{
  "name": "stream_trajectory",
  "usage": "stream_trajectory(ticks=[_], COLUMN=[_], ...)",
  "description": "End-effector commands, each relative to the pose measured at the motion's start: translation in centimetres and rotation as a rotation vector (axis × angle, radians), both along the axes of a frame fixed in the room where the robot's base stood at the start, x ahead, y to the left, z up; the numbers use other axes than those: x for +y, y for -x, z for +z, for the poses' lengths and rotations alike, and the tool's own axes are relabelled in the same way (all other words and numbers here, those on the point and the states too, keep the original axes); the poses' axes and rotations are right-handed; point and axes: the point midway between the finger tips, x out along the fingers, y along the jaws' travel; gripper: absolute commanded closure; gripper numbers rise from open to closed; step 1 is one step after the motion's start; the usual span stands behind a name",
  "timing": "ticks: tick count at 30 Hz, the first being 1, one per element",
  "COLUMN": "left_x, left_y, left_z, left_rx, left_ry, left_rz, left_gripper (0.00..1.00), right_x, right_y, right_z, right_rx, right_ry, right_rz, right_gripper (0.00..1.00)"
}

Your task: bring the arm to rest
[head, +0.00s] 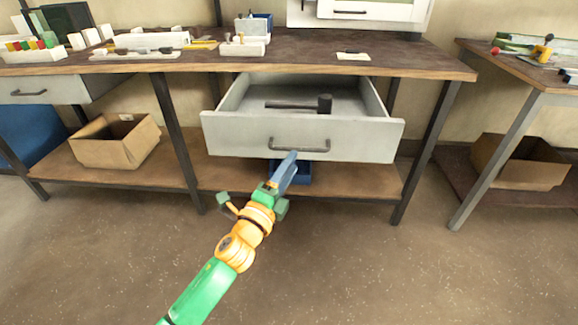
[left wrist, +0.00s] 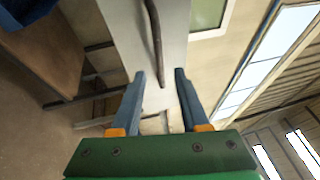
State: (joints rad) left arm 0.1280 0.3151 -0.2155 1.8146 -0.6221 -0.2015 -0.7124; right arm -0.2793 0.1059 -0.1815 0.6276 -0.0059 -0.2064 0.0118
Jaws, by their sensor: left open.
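My left arm (head: 240,250) is green and orange and reaches up from the bottom of the head view. My left gripper (head: 290,165) is in front of the open drawer (head: 240,140), just below its dark handle (head: 300,146). In the left wrist view the gripper (left wrist: 160,75) has its two blue fingers spread with nothing held between them. The drawer handle (left wrist: 156,40) shows ahead of and between the fingertips, apart from them as far as I can tell. My right gripper is in neither view.
The pulled-out drawer holds a dark mallet (head: 310,103). The workbench (head: 390,65) above carries trays and small parts. Cardboard boxes sit on the lower shelf (head: 165,170) at left and under the right-hand bench (head: 515,75). The floor (head: 350,270) in front is clear.

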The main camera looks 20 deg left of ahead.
Motion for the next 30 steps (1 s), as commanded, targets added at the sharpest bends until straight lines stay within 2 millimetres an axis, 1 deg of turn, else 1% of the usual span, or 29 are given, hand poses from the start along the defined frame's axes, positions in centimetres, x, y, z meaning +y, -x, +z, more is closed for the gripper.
stream_trajectory(ticks=[3, 14, 16, 17, 19, 20, 21, 23, 24, 26, 27, 29, 30], left_x=[0.1, 0.1, 0.3, 0.4, 1.1, 1.5, 2.0, 2.7, 3.1, 3.5, 3.7, 3.9, 4.0], left_y=[0.7, 0.7, 0.6, 0.6, 0.7, 1.0, 1.8, 3.9, 5.8, 9.3, 11.9, 16.0, 18.8], left_z=[-0.1, -0.1, -1.3, -2.6, -7.5, -10.3, -14.5, -20.7, -24.6, -30.0, -33.3, -37.4, -39.6], left_rx=[0.0, 0.0, 0.032, 0.065, 0.194, 0.266, 0.371, 0.528, 0.628, 0.767, 0.853, 0.965, 1.028], left_ry=[0.0, 0.001, 0.02, 0.043, 0.137, 0.191, 0.273, 0.401, 0.486, 0.609, 0.685, 0.788, 0.849], left_rz=[-0.001, 0.0, 0.003, 0.006, 0.023, 0.038, 0.064, 0.119, 0.164, 0.244, 0.304, 0.398, 0.462], left_gripper=[0.55, 0.55, 0.55, 0.55, 0.55, 0.55, 0.55, 0.55, 0.55, 0.55, 0.55, 0.55, 0.55], right_x=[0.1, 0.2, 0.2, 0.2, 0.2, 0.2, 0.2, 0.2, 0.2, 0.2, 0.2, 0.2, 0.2], right_y=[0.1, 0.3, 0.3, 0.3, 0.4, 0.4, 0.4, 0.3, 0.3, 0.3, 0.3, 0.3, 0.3], right_z=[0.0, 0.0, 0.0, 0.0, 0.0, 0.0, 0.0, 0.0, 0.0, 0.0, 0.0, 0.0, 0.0], right_rx=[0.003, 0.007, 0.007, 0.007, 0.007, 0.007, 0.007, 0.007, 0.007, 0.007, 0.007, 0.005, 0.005], right_ry=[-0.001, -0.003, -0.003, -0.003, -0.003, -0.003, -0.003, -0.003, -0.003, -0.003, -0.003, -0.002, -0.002], right_rz=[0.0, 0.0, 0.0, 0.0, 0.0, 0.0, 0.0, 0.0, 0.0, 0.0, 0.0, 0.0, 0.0], right_gripper=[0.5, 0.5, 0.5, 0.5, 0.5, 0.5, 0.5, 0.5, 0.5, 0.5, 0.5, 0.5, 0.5])
